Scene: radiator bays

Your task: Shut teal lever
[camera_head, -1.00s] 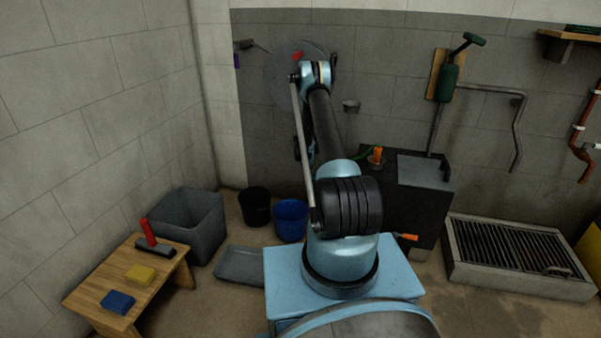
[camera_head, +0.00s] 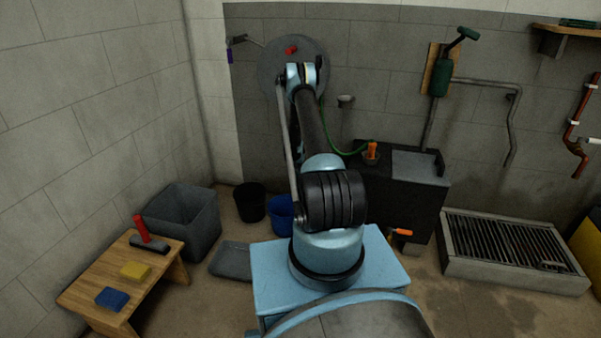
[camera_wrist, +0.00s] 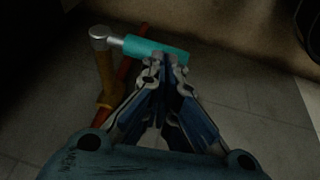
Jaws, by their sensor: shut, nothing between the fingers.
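The teal lever (camera_wrist: 158,47) shows in the wrist view as a teal sleeve at the top centre, joined at its left end to a grey metal hub (camera_wrist: 102,37). The hub sits on a brass-coloured valve body (camera_wrist: 106,82). My gripper (camera_wrist: 163,62) is shut and empty, its fingertips right at the near side of the teal sleeve. I cannot tell whether they touch it. The lever is not visible in the head view, where my own arm covers the middle and my gripper is hidden.
A red pipe (camera_wrist: 127,72) runs beside the valve. In the head view, a dark cabinet (camera_head: 405,200) stands behind my arm to the right. A floor grate (camera_head: 510,245) is at the right, and a wooden bench (camera_head: 90,295) and grey bin (camera_head: 190,225) are at the left.

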